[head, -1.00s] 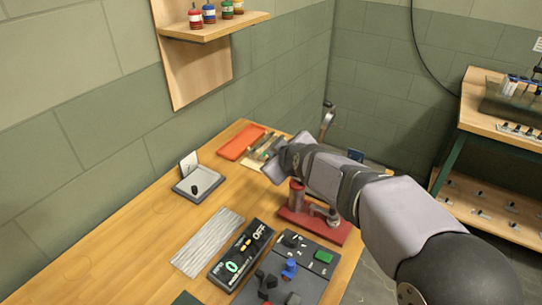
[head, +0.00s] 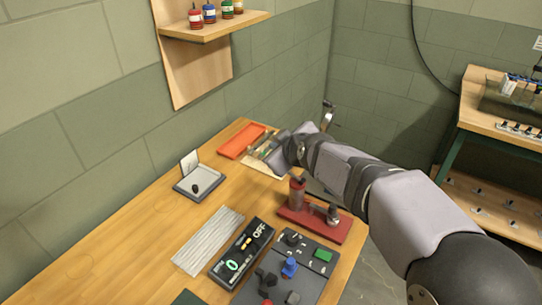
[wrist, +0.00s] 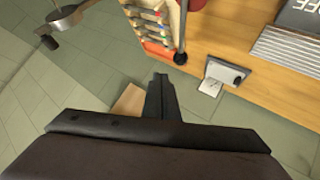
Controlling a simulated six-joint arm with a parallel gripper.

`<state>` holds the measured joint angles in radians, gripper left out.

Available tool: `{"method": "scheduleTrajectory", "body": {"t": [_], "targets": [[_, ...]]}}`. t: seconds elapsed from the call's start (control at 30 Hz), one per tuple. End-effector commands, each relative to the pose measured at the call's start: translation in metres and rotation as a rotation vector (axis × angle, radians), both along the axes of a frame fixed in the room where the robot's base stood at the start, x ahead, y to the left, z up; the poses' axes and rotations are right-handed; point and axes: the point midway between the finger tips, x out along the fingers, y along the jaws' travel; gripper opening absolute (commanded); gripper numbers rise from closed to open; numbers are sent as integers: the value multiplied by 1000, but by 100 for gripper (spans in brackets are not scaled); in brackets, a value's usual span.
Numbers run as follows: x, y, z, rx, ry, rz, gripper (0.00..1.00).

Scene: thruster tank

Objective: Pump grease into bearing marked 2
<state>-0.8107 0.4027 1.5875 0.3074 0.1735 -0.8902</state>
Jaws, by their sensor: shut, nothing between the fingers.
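A red base (head: 300,222) on the wooden table carries a dark red upright cylinder (head: 297,190) and a shorter metal post (head: 333,214). It looks like the grease pump. My gripper (head: 272,165) is beyond the cylinder, over the table's far end, and my arm crosses above the right side. In the wrist view my gripper (wrist: 160,82) is shut and empty. A dark rod with a black ball end (wrist: 180,58) shows just beyond the fingertips, apart from them in the picture; I cannot tell the depth. No bearing marked 2 can be made out.
An orange tray (head: 240,141) and small tools lie near my gripper. A grey tray (head: 199,184) holds a black piece. Nearer are a ribbed grey plate (head: 207,240), an OFF display (head: 241,254) and a dark control panel (head: 290,272). A shelf (head: 215,27) hangs on the wall.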

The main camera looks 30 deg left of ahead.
Motion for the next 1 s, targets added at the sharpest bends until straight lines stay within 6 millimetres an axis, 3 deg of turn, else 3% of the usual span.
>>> {"method": "scheduleTrajectory", "body": {"t": [0.4,1.0], "targets": [[0,-9,34,2,-2,-1,0],[0,-9,34,1,-1,0,0]]}}
